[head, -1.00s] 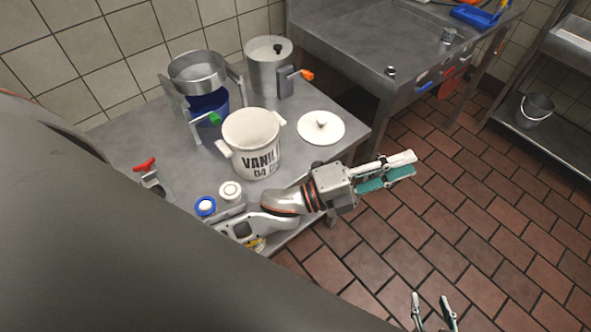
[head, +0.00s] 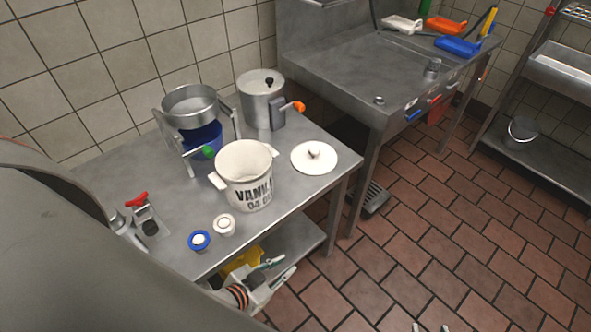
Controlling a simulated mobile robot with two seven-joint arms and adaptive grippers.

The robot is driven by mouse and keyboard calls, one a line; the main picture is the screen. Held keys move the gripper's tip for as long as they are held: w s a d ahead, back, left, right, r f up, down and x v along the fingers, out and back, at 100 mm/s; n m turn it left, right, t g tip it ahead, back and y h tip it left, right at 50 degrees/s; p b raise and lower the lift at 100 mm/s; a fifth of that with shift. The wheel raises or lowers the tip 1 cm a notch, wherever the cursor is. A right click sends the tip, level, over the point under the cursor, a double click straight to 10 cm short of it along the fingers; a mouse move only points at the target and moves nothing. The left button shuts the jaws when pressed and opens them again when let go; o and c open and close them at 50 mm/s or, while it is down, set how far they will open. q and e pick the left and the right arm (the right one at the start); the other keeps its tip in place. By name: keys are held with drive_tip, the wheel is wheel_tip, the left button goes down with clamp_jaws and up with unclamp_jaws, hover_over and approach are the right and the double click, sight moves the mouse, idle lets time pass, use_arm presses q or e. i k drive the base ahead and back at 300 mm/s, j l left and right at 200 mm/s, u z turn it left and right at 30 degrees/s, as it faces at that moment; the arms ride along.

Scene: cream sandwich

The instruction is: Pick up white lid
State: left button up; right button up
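The white lid (head: 314,157) is a round flat disc with a small knob. It lies knob up on the metal table (head: 120,190), near the table's right end and apart from the white pot (head: 245,180) with dark lettering. The pot stands open to the left of the lid. My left gripper (head: 287,273) is below the table's front edge, well below and left of the lid in the picture; its fingers look parted, with nothing between them. My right gripper (head: 430,327) shows only its two separated fingertips at the bottom edge, over the floor.
A steel pot on a stand (head: 190,105), a steel canister with orange handle (head: 262,98), a small white container (head: 224,225) and a blue-rimmed one (head: 199,240) share the table. A yellow item (head: 243,262) is below. A steel counter (head: 370,75) stands right; open tiled floor lies in front.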

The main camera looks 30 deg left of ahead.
sight(312, 159)
drive_tip(key=k+l+u, duration=0.15)
drive_tip(key=u, duration=0.25)
drive_tip(key=k+l+u, duration=0.15)
drive_tip(key=u, duration=0.3)
drive_tip(key=k+u, duration=0.2)
drive_tip(key=u, duration=0.2)
